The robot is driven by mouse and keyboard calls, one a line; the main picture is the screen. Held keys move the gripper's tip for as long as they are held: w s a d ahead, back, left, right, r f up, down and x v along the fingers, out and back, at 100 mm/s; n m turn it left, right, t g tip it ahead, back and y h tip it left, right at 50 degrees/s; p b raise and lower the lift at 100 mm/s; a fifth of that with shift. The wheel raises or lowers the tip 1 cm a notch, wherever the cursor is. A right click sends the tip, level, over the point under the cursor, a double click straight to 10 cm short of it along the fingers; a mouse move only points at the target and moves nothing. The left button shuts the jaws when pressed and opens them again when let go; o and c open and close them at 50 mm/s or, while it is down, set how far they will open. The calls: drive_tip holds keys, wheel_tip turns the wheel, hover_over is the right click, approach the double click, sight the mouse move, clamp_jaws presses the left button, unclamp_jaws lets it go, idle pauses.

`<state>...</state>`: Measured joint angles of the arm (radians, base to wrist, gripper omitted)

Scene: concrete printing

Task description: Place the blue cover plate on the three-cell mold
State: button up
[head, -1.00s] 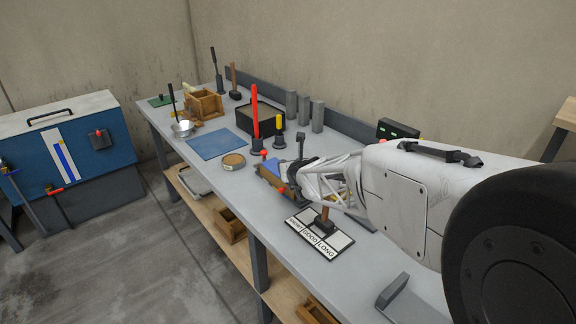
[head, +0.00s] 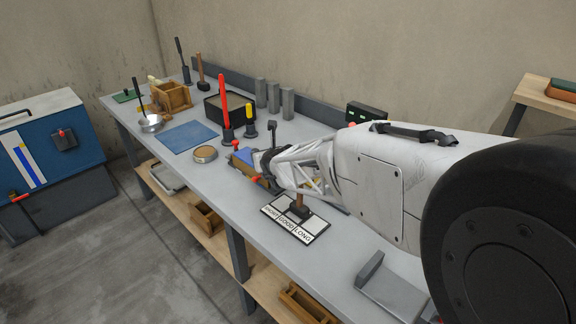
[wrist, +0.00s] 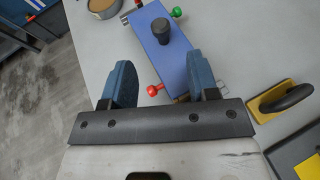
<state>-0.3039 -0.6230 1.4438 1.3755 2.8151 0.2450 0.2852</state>
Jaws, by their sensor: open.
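The blue cover plate (wrist: 163,62) with a black knob (wrist: 161,30) lies over the three-cell mold (wrist: 183,98), hiding its cells. A red knob and a green knob show at the mold's sides. I cannot tell whether the plate is fully seated. My gripper (wrist: 162,80) is open, its blue fingers apart at the plate's near end. In the head view the plate (head: 243,155) shows just past my gripper, and my arm hides most of the mold.
A round tan container (head: 205,154) and a blue mat (head: 188,137) lie beyond the mold. A red tube (head: 223,103) and a yellow-handled tool (head: 249,115) stand nearby. A yellow-based trowel (wrist: 281,100) is to the right. A label board (head: 288,222) lies on the front bench.

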drive_tip(key=s+d+r+n+g+y, duration=0.1)
drive_tip(key=s+d+r+n+y, duration=0.1)
drive_tip(key=s+r+n, duration=0.45)
drive_tip(key=s+d+r+n+g+y, duration=0.1)
drive_tip(key=s+d+r+n+y, duration=0.15)
drive_tip(key=r+n, duration=0.55)
drive_tip(key=s+d+r+n+g, duration=0.2)
drive_tip(key=s+n, duration=0.2)
drive_tip(key=s, duration=0.2)
drive_tip(key=s+d+r+n+g, duration=0.1)
drive_tip(key=s+d+r+n, duration=0.15)
drive_tip(key=s, duration=0.45)
drive_tip(key=s+d+f+n+g+h, duration=0.2)
drive_tip(key=s+d+n+h, duration=0.3)
drive_tip(key=s+d, duration=0.3)
drive_tip(key=s+d+f+n+g+h, duration=0.3)
drive_tip(key=s+d, duration=0.5)
drive_tip(key=s, duration=0.6)
drive_tip(key=shift+s+n+h, duration=0.3)
drive_tip(key=shift+n+h, duration=0.55)
drive_tip(key=shift+n, duration=0.35)
